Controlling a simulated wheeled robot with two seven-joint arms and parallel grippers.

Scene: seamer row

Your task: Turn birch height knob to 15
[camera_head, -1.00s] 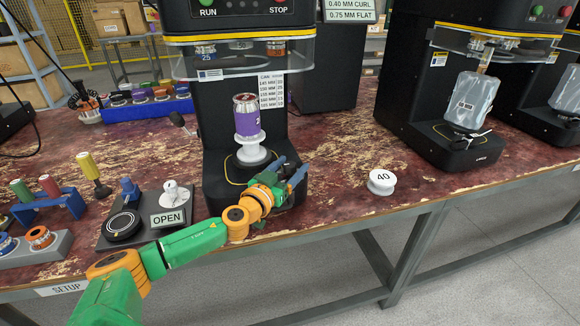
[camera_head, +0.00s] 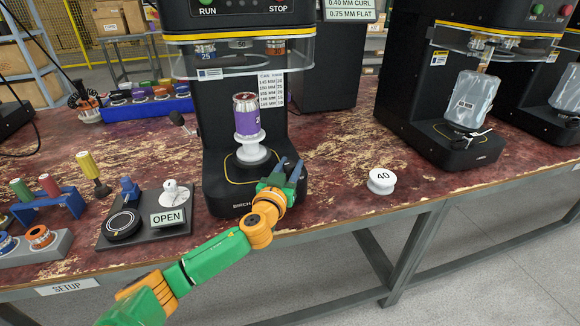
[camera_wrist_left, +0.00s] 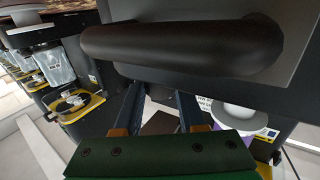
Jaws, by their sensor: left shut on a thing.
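The black birch seamer (camera_head: 225,190) stands mid-table with its name partly showing on the base front. A purple can (camera_head: 247,118) sits upright on its white pedestal (camera_head: 251,150). My left gripper (camera_head: 287,168) is at the base's front right corner, its fingers pointing away from me. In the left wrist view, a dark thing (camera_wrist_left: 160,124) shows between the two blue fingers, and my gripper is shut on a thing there. I take it for the height knob. Its scale and setting cannot be read. My right gripper is not in view.
A white puck marked 40 (camera_head: 382,181) lies to the right on the table. An OPEN sign (camera_head: 168,218) and a white dial (camera_head: 174,192) stand on a black plate to the left. A second seamer with a bagged item (camera_head: 470,100) is further right.

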